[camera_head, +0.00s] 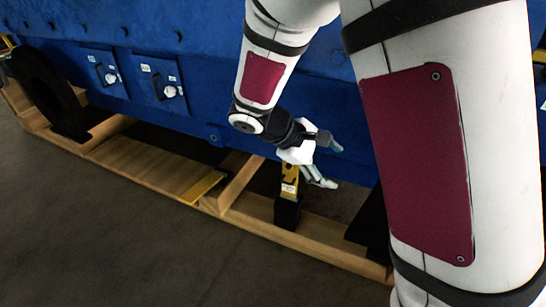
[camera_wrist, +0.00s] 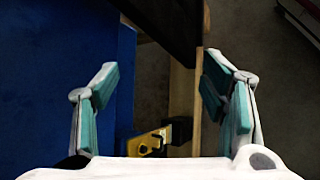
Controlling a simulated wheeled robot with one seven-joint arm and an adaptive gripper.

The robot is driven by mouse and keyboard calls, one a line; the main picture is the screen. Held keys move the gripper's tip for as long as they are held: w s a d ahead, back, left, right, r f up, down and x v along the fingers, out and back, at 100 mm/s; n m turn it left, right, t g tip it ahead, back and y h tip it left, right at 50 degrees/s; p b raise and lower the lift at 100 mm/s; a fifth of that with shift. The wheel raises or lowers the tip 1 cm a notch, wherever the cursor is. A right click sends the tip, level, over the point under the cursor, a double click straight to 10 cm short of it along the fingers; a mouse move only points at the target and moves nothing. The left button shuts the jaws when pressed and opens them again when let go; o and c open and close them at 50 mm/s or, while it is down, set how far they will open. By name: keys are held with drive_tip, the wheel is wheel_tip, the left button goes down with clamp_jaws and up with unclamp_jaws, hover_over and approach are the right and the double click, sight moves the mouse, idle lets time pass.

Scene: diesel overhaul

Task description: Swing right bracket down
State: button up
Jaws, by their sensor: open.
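A yellow bracket (camera_head: 290,180) stands upright on a black block (camera_head: 287,212) on the wooden frame, beside the blue engine side; I take it as the right bracket. My gripper (camera_head: 329,165) is beside its upper end, with fingers spread and pointing right. In the wrist view, a yellow part with dark holes (camera_wrist: 148,144) shows low between the open fingers (camera_wrist: 160,78), close to the palm edge. A black block (camera_wrist: 181,130) adjoins it. The palm hides its lower part. I cannot tell whether the gripper touches the bracket. Nothing is held between the fingertips.
The blue engine side (camera_head: 200,65) runs along the back, close to my arm. The wooden frame (camera_head: 150,165) lies below it, with a flat yellow piece (camera_head: 202,188) further left. A black round part (camera_head: 45,90) stands far left. The grey floor in front is clear.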

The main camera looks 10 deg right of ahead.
drive_tip(key=w+a+f+n+t+h, duration=0.2)
drive_tip(key=w+f+n+t, duration=0.15)
drive_tip(key=f, duration=0.35)
drive_tip(key=w+a+f+n+t+h, duration=0.2)
drive_tip(key=w+a+f+n+h, duration=0.1)
drive_tip(key=w+f+n, duration=0.25)
drive_tip(key=n+t+y, duration=0.4)
drive_tip(key=n+t, duration=0.5)
drive_tip(key=n, duration=0.2)
approach(286, 183)
drive_tip(key=b+x, duration=0.4)
drive_tip(key=x, duration=0.6)
drive_tip(key=shift+w+d+f, duration=0.1)
drive_tip(key=shift+w+f, duration=0.1)
